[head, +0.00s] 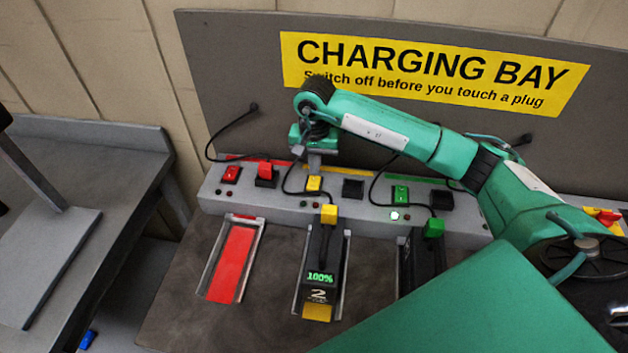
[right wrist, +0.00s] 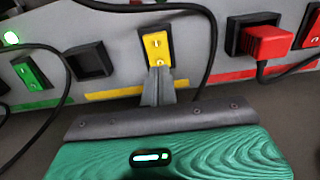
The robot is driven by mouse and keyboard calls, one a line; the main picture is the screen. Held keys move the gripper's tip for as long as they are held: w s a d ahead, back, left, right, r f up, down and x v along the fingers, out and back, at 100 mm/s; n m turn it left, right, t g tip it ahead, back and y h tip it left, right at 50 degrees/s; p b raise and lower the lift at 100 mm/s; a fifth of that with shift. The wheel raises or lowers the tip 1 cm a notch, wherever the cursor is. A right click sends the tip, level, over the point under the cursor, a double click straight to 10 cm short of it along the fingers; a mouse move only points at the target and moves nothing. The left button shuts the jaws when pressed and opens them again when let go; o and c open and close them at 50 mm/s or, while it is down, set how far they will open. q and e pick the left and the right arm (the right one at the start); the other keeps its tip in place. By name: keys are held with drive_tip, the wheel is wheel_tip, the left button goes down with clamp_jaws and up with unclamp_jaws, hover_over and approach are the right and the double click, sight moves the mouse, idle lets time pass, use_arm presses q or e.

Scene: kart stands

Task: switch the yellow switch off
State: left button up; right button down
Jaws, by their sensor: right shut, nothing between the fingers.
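The yellow switch (head: 314,183) is on the sloped grey power panel, under a yellow strip. My right gripper (head: 314,168) is shut and empty, its fingertips right at the switch's upper edge. In the right wrist view the yellow switch (right wrist: 156,44) stands just beyond the closed fingertips (right wrist: 158,76), which seem to touch or almost touch it. Which way the rocker is tipped I cannot tell. The small lamps below it look unlit. A yellow plug (head: 329,214) sits on the battery marked 2 (head: 318,255), whose display reads 100%. My left gripper is out of view.
A red switch (head: 231,174) and red plug (head: 265,170) are left of it; an empty black socket (head: 353,188) and green switch (head: 400,194) are right. A green plug (head: 433,228) is on another battery. Black cables loop around. The red bay (head: 232,262) is empty.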

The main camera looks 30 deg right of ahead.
sight(315, 179)
drive_tip(key=shift+r+p, duration=0.65)
drive_tip(key=shift+r, duration=1.75)
drive_tip(key=shift+f, duration=0.1)
